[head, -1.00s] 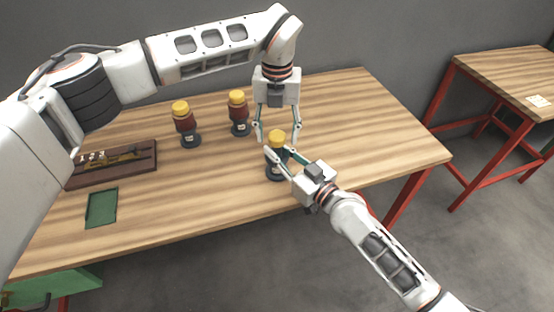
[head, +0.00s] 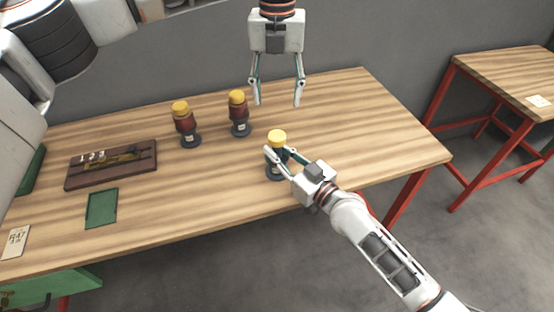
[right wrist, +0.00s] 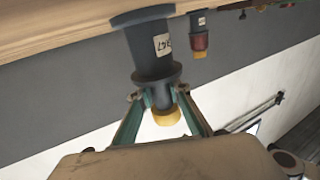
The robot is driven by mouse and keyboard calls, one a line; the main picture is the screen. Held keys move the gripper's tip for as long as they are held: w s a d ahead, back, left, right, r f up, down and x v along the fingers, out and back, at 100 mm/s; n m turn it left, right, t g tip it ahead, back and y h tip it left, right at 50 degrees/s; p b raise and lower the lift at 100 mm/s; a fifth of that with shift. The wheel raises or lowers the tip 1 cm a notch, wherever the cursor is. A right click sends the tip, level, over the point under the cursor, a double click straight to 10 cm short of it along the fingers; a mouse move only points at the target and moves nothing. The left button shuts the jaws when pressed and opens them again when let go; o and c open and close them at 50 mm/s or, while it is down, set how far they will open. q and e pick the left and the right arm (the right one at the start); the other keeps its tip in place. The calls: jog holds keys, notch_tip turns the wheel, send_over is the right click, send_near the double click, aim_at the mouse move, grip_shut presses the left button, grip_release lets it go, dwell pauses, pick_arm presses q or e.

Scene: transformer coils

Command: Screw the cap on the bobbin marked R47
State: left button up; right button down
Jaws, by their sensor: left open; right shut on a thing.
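A dark bobbin (head: 275,173) stands upright near the table's front edge. A yellow cap (head: 277,136) is on its top. In the right wrist view the bobbin (right wrist: 150,65) appears upside down with a white label (right wrist: 162,45) whose small mark seems to include 47. The cap (right wrist: 166,116) shows there beyond the fingertips. My right gripper (head: 279,154) is shut on the bobbin below the cap. My left gripper (head: 278,103) is open and empty, above and apart from the cap. How tightly the cap sits cannot be told.
Two red-wound bobbins with yellow caps, one at left (head: 185,124) and one nearer (head: 238,113), stand behind. A brown numbered tray (head: 75,180), a green mat (head: 101,209) and an R47 card (head: 15,242) lie at left. The table's right side is clear.

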jog(key=c, duration=1.8)
grip_release()
jog(key=v, duration=1.2)
